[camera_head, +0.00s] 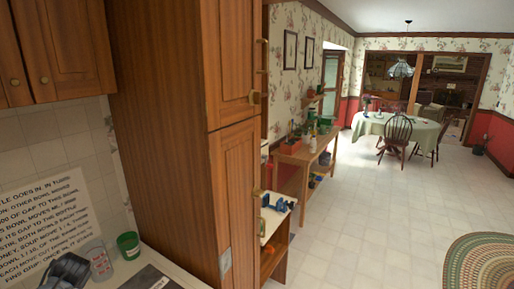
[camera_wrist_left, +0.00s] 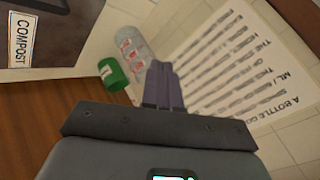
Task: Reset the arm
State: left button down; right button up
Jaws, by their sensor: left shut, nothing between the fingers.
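My left gripper (camera_wrist_left: 163,72) is shut and empty in the left wrist view, its two dark fingers side by side. In the head view a dark part of my left arm (camera_head: 66,271) shows at the lower left, over the counter. The fingers appear close to a clear cup with reddish marks (camera_wrist_left: 131,44) and a green cup (camera_wrist_left: 113,73). The clear cup (camera_head: 98,261) and green cup (camera_head: 129,245) also show in the head view. My right gripper is in neither view.
A sheet of printed text (camera_head: 45,225) leans on the tiled wall behind the counter. A dark box labelled COMPOST (camera_wrist_left: 22,40) is near the green cup. A tall wooden cabinet (camera_head: 165,140) rises beside the counter. Open floor (camera_head: 370,220) lies beyond, with a dining table (camera_head: 395,124) far back.

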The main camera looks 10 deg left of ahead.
pick_arm(q)
jog(key=s+d+f+m+h, duration=0.1)
jog(key=s+d+f, duration=0.3)
jog(key=d, duration=0.3)
jog(key=s+d+f+m+h, duration=0.1)
jog(key=s+d+f, duration=0.3)
jog(key=d+f, duration=0.2)
jog(key=s+d+f+g+h, duration=0.1)
jog(key=s+d+f, duration=0.3)
jog(key=d, duration=0.5)
jog(key=shift+d+f+m, duration=0.1)
jog(key=shift+f+m, duration=0.3)
jog(key=shift+f, duration=0.4)
jog(key=s+d+h, duration=0.5)
jog(key=s+d, duration=1.3)
jog(key=s, duration=0.3)
notch_tip(320, 180, up, 20)
jog(key=p, duration=1.8)
jog(key=shift+d+p, duration=0.15)
jog(key=shift+p, duration=0.2)
jog(key=shift+s+f, duration=0.1)
jog(key=shift+f, duration=0.05)
